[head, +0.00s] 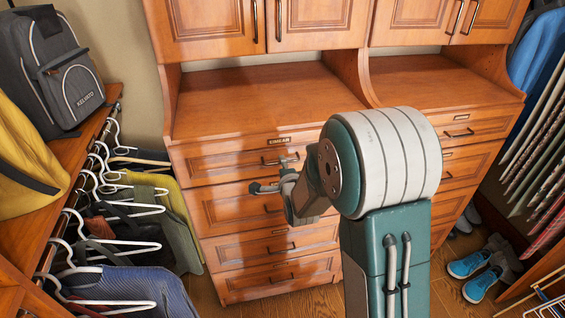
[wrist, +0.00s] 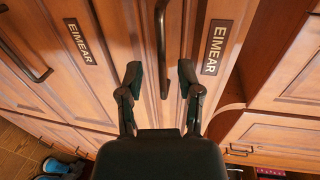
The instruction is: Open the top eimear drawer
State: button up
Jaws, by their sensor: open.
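The top Eimear drawer (head: 225,167) is shut, in the left column of the wooden dresser in the head view. Its EIMEAR label (head: 279,141) sits above its dark bar handle (head: 280,161). My gripper (head: 276,174) is open in front of this drawer, its fingers spread one above the other. In the wrist view, the picture is turned sideways; the handle (wrist: 162,45) runs between the spread fingertips of my gripper (wrist: 160,76). The label (wrist: 215,47) is right of it. I cannot tell whether the fingers touch the handle.
Another EIMEAR label (wrist: 80,42) and handle (wrist: 25,50) mark the drawer below. More closed drawers (head: 272,247) are beneath. A hanging rail with clothes (head: 125,230) and a grey backpack (head: 55,75) are at left; blue shoes (head: 478,270) stand at right.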

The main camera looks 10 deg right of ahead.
jog(key=shift+w+a+f, duration=0.1)
jog(key=shift+w+a, duration=0.2)
jog(key=shift+w, duration=0.2)
jog(key=shift+w+a+f, duration=0.1)
jog(key=shift+w+a, duration=0.2)
jog(key=shift+w, duration=0.2)
jog(key=shift+w+d, duration=0.15)
jog(key=shift+d, duration=1.1)
jog(key=c, duration=0.5)
jog(key=shift+a, duration=0.25)
grip_shut()
jog(key=shift+a, duration=0.35)
